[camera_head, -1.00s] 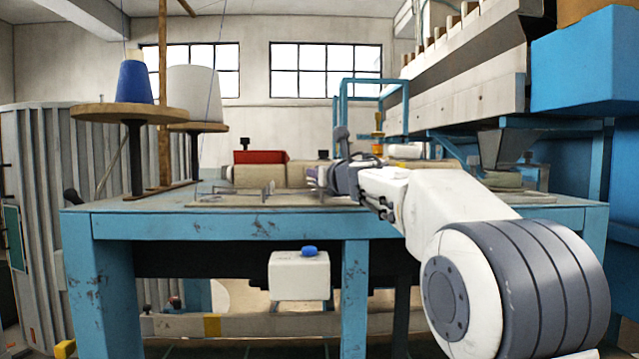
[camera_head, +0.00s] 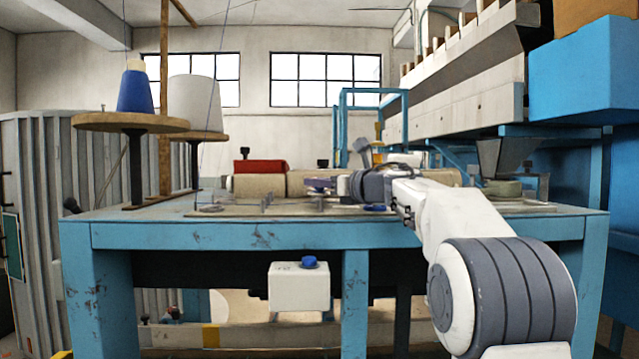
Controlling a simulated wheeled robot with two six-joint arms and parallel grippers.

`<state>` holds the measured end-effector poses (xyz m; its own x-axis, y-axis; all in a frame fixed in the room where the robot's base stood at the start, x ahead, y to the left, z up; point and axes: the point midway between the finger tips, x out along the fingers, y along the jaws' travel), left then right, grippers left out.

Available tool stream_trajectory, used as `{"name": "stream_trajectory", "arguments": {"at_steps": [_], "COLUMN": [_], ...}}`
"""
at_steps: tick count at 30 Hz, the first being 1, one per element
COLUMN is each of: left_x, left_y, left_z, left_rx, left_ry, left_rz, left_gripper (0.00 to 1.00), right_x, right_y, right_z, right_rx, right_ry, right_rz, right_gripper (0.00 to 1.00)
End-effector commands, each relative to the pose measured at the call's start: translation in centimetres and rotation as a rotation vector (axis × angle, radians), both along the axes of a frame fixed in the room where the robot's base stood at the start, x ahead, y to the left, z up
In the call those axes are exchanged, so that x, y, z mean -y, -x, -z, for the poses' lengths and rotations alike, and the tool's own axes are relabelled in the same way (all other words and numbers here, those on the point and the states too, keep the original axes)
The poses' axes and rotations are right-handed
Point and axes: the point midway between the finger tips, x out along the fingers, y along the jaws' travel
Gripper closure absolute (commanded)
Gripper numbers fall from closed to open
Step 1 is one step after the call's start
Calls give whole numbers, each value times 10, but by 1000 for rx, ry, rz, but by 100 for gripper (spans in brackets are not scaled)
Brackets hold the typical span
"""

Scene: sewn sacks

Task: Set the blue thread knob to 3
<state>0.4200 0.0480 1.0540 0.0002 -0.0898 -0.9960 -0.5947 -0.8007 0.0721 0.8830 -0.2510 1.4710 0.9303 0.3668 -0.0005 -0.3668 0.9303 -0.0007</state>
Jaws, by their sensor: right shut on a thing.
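My right gripper (camera_head: 333,187) reaches in from the right over the blue table and points left. My left gripper is not in view.
A red-topped block (camera_head: 261,167) and beige sacks lie behind the gripper on the blue table (camera_head: 230,234). A white box (camera_head: 299,287) with a blue button (camera_head: 309,262) hangs below the table's front edge. A white spool (camera_head: 195,103) stands at the left.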

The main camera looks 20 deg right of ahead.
Motion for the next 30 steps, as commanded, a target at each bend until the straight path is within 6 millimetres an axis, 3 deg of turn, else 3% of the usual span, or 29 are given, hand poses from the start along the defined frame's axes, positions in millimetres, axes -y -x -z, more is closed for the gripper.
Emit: {"name": "stream_trajectory", "arguments": {"at_steps": [4,5,6,7,19,30], "left_x": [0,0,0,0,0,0], "left_y": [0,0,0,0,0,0], "left_z": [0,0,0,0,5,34], "left_rx": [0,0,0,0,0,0], "left_ry": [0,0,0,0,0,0], "left_rz": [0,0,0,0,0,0], "left_gripper": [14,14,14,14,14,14], "right_x": [1,1,1,1,3,29], "right_y": [0,0,0,0,7,71], "right_z": [-2,-3,-2,-2,0,2], "right_rx": [5,5,5,5,3,4], "right_ry": [-2,-2,-2,-2,0,-1], "right_rz": [4,4,4,4,4,7], "right_gripper": [100,58,43,40,40,40]}}
